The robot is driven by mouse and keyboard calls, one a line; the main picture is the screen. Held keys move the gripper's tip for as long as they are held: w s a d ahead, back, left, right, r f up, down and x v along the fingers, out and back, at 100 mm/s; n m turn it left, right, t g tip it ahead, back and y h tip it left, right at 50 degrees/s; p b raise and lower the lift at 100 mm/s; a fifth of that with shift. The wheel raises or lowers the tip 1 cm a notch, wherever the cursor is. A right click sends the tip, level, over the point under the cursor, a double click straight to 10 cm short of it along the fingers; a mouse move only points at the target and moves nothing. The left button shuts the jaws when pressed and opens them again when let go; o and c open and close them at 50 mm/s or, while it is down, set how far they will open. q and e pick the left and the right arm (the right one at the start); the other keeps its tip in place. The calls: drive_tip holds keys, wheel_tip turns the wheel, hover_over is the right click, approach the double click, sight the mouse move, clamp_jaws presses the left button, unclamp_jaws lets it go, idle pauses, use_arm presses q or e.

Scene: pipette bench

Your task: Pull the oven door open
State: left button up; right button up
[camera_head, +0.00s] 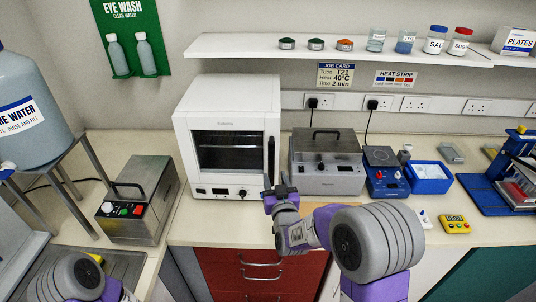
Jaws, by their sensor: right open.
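The white oven (183,125) stands on the bench left of centre. Its door (228,150) has a dark window and looks shut. A black vertical handle (271,156) runs along the door's right side. My right gripper (276,183) is open, just below and in front of the handle's lower end. I cannot tell whether its fingers touch the handle. They hold nothing that I can see. Part of my left arm shows at the bottom left corner, but its gripper is out of view.
A metal box with buttons (135,205) stands left of the oven. A steel lidded bath (327,165) stands close on its right, with a blue hotplate (387,180) and a blue tray (428,178) beyond. A white shelf (340,55) hangs above. The bench front before the oven is mostly clear.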

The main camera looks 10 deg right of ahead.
sight(272, 165)
drive_tip(key=shift+w+r, duration=0.35)
drive_tip(key=shift+w+d+f+p, duration=0.1)
drive_tip(key=shift+w+d+p, duration=0.1)
drive_tip(key=shift+w, duration=1.45)
drive_tip(key=shift+w+d+p, duration=0.15)
drive_tip(key=shift+w+p, duration=0.05)
drive_tip(key=shift+w, duration=1.4)
clamp_jaws()
